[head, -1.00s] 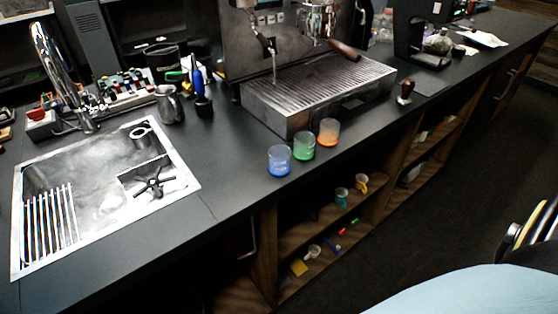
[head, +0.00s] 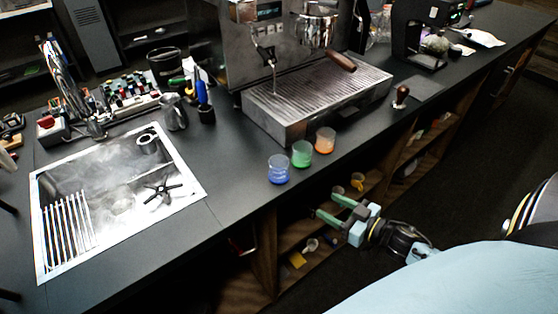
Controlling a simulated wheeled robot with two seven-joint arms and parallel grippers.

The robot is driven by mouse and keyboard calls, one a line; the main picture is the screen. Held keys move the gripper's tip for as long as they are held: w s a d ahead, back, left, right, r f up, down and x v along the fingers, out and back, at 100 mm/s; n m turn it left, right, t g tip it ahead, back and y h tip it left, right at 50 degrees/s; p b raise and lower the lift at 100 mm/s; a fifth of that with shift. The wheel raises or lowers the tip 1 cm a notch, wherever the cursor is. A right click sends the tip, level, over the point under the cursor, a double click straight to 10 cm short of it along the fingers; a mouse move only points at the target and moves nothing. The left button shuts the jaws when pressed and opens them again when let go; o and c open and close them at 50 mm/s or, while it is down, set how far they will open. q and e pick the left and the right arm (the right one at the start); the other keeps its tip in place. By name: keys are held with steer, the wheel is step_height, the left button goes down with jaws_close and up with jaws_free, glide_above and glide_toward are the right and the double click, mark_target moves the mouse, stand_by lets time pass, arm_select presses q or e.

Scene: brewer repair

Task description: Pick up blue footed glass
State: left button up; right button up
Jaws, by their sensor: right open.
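The blue footed glass (head: 278,169) stands upright on the dark counter near its front edge. It is the leftmost in a row of three glasses, with the green glass (head: 301,154) and the orange glass (head: 325,140) to its right. My right gripper (head: 328,207) is in front of the counter, to the right of and nearer than the blue glass. Its greenish fingers are apart and empty, pointing left toward the counter front. It does not touch any glass. My left gripper cannot be made out in the view.
An espresso machine's drip tray (head: 318,95) is behind the glasses. A sink (head: 115,200) is set into the counter on the left. A tamper (head: 401,96) stands to the right. Open shelves (head: 290,232) below the counter hold small items close to my right gripper. The counter (head: 235,160) left of the glasses is clear.

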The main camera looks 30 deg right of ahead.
mark_target(287, 169)
step_height(287, 169, up, 10)
steer(key=a+f+n+y, duration=0.1)
steer(key=a+n+y, duration=0.1)
steer(key=a+y, duration=0.15)
steer(key=x, duration=0.5)
steer(key=r+x, duration=0.1)
steer(key=x, duration=0.2)
steer(key=shift+w+d+p, duration=0.2)
steer(key=shift+d+p, duration=0.15)
steer(key=shift+p, duration=0.05)
steer(key=x, duration=0.2)
steer(key=r+x, duration=0.1)
steer(key=x, duration=0.2)
steer(key=shift+w+a+r, duration=0.1)
steer(key=shift+w+a, duration=0.05)
steer(key=shift+a, duration=0.15)
steer(key=c, duration=0.8)
